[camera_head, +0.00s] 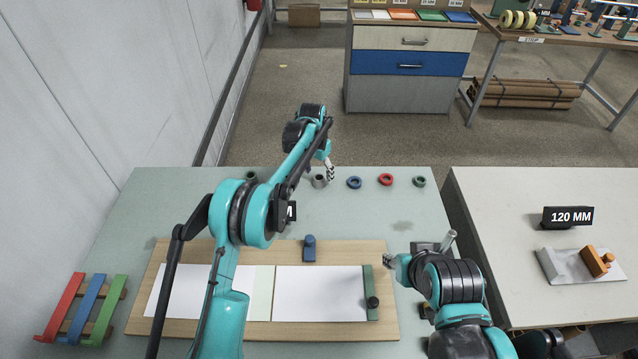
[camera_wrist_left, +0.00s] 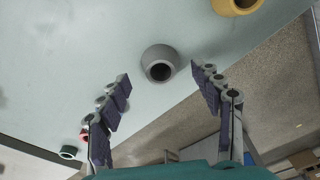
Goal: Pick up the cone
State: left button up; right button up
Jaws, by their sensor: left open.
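A grey rounded piece with a dark central hole, likely the cone (camera_wrist_left: 160,62), stands on the pale green table in the left wrist view. It lies between and beyond the two fingertips, with a gap on both sides. In the head view the cone (camera_head: 319,182) is at the table's far side, partly covered by my left gripper (camera_head: 329,171). My left gripper (camera_wrist_left: 160,76) is open and empty, its fingers spread wide. My right gripper (camera_head: 390,261) is low over the table's right side; its fingers are too small to read.
Blue (camera_head: 354,182), red (camera_head: 386,179) and green (camera_head: 419,182) rings stand right of the cone. A yellow ring (camera_wrist_left: 237,5) shows at the wrist view's top. A wooden board (camera_head: 255,332) with white sheets lies nearer. The table's far edge is just beyond the cone.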

pick_arm(q)
notch_tip(320, 180, down, 2)
jog(key=shift+w+d+f, duration=0.1)
jog(key=shift+w+f, duration=0.05)
jog(key=shift+f, duration=0.05)
jog(key=shift+r, duration=0.1)
jog(key=c, duration=1.3)
